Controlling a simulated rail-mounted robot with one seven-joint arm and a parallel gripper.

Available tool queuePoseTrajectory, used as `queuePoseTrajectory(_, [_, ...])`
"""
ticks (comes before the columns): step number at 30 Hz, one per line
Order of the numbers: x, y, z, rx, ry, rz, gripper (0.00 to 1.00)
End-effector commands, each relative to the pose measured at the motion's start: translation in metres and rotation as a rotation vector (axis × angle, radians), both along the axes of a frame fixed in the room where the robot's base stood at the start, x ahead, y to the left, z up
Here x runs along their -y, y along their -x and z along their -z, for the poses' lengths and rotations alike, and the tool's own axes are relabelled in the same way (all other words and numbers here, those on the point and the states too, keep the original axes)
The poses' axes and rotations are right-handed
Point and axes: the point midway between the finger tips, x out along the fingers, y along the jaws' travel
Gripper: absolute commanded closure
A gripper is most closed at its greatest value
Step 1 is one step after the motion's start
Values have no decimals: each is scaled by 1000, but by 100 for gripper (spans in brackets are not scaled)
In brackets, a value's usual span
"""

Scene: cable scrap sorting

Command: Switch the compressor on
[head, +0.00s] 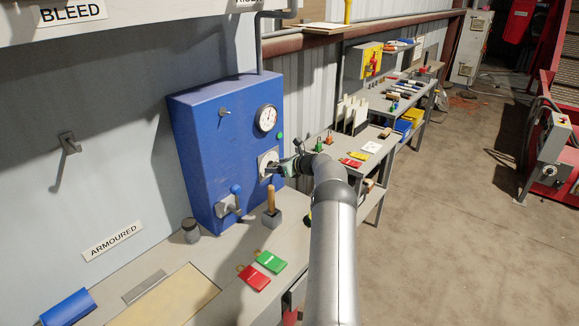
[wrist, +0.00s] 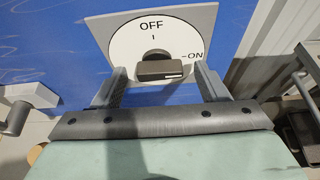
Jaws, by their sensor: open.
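The compressor switch is a white dial plate (head: 265,158) on the front of a blue cabinet (head: 210,130); it also fills the top of the wrist view (wrist: 122,45). The dial reads OFF at the top and ON at the right. Its dark bar knob (wrist: 160,71) lies about level across the picture, with a white line on its right half, towards the ON side. My gripper (head: 276,167) is at the dial, open, with one finger on each side of the knob in the wrist view (wrist: 161,78). Gaps show between knob and fingers.
A pressure gauge (head: 267,118) and green button (head: 280,135) sit above the dial. Red (head: 254,278) and green (head: 271,261) tags lie on the bench.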

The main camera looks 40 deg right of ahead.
Motion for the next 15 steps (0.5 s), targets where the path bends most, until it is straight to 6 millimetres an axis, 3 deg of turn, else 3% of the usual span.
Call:
queuePoseTrajectory(5, [6,27,-10,0,1,2,32])
queuePoseTrajectory(15, [23,102,-41,0,2,3,32])
